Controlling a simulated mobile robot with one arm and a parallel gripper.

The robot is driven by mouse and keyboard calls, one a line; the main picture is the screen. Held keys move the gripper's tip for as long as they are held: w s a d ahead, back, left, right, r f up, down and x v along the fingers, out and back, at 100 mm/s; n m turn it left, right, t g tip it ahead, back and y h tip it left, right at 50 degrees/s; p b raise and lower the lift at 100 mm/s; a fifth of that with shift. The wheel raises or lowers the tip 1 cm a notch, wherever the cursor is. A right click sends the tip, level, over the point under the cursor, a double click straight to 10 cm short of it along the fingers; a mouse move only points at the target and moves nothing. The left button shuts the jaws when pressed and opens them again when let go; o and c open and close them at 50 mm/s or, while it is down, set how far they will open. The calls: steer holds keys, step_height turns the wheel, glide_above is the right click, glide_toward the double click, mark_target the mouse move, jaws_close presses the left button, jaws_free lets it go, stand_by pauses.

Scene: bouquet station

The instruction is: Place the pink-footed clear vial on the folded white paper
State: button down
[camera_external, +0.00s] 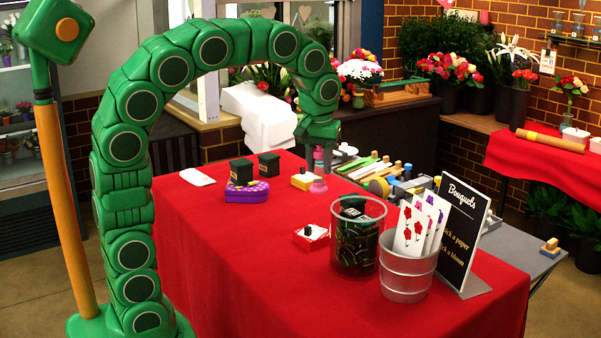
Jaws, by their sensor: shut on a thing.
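The clear vial's pink foot (318,187) shows at the far right part of the red table, just below my gripper (320,155). My gripper points down and is shut on the vial. The vial's clear body is small and mostly hidden by the fingers, and I cannot tell whether the foot touches the table. The folded white paper (197,177) lies flat near the table's far left corner, well left of my gripper, with nothing on it.
Black boxes and a purple case (247,192) stand between paper and gripper. A yellow-and-white block (303,181) is just left of the vial. A glass container (357,238), metal bucket (407,272) and black sign (463,237) stand at front right. The front left cloth (225,260) is clear.

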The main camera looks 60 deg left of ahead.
steer(key=w+a+n, duration=0.2)
steer(key=a+n, duration=0.1)
steer(key=a, duration=1.2)
steer(key=w+a+n, duration=0.2)
steer(key=a, duration=1.4)
steer(key=s+a+f+n, duration=0.15)
steer(key=s+a, duration=0.35)
steer(key=a, duration=0.5)
steer(key=s+a+n+g, duration=0.15)
steer(key=s+a, duration=0.35)
steer(key=a, duration=0.5)
steer(key=s+a+f+n, duration=0.1)
steer(key=s+a+n, duration=0.2)
steer(key=s+a, duration=0.5)
glide_above(196, 177)
steer(key=shift+f, duration=7.3)
steer(key=shift+f+y, duration=0.4)
steer(key=shift+f, duration=1.1)
steer(key=shift+f, duration=0.1)
